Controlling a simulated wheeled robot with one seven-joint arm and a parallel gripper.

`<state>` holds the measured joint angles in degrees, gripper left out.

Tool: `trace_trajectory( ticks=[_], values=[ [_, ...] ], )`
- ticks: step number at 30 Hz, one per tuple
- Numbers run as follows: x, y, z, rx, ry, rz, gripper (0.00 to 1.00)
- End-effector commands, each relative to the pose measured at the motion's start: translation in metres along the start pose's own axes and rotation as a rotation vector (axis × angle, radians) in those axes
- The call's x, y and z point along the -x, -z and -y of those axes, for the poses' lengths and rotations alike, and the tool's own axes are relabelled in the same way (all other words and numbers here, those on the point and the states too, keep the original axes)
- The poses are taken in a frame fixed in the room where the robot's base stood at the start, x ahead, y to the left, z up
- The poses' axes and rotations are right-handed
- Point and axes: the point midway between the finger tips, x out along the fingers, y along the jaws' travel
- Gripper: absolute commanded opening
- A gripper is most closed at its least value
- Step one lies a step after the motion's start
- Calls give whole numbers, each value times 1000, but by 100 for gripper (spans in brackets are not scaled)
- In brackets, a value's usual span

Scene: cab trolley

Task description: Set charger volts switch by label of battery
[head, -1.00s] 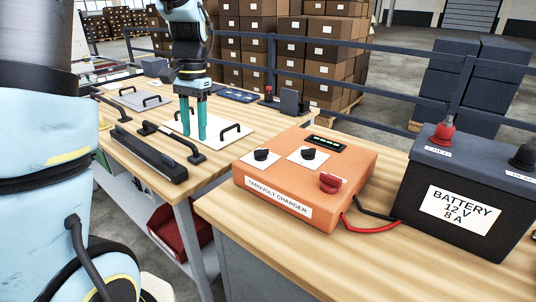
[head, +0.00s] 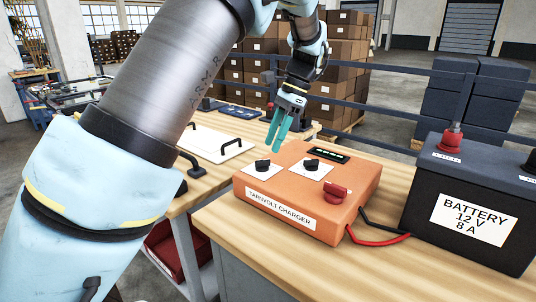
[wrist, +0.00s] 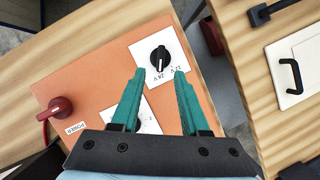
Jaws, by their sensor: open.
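The orange Tarnvolt charger (head: 300,215) stands on the wooden bench. Its left black knob (head: 262,165) sits on a white plate; it also shows in the wrist view (wrist: 160,58), with volt markings beside it. I cannot clearly read which mark its white pointer meets. A second black knob (head: 311,164) is beside it, largely hidden by my gripper in the wrist view. A red switch (head: 336,191) is near the front. The battery (head: 470,215) is labelled 12 V, 8 A. My gripper (head: 273,147) is open and empty above the charger, its fingertips near the left knob (wrist: 160,73).
Red and black cables (head: 380,238) link charger and battery. A white panel with handles (head: 220,143) lies on the neighbouring bench to the left. The bench front (head: 270,250) is clear.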

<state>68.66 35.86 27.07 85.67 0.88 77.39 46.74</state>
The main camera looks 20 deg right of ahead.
Motion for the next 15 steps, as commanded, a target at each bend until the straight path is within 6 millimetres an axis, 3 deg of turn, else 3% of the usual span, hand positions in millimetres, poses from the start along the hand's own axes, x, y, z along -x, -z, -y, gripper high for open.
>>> trace_trajectory(
  ticks=[6, 15],
  values=[
    [-33, -1, 0, 1, -2, 1, 45],
    [-49, 0, 0, 1, 0, -2, 45]
  ],
)
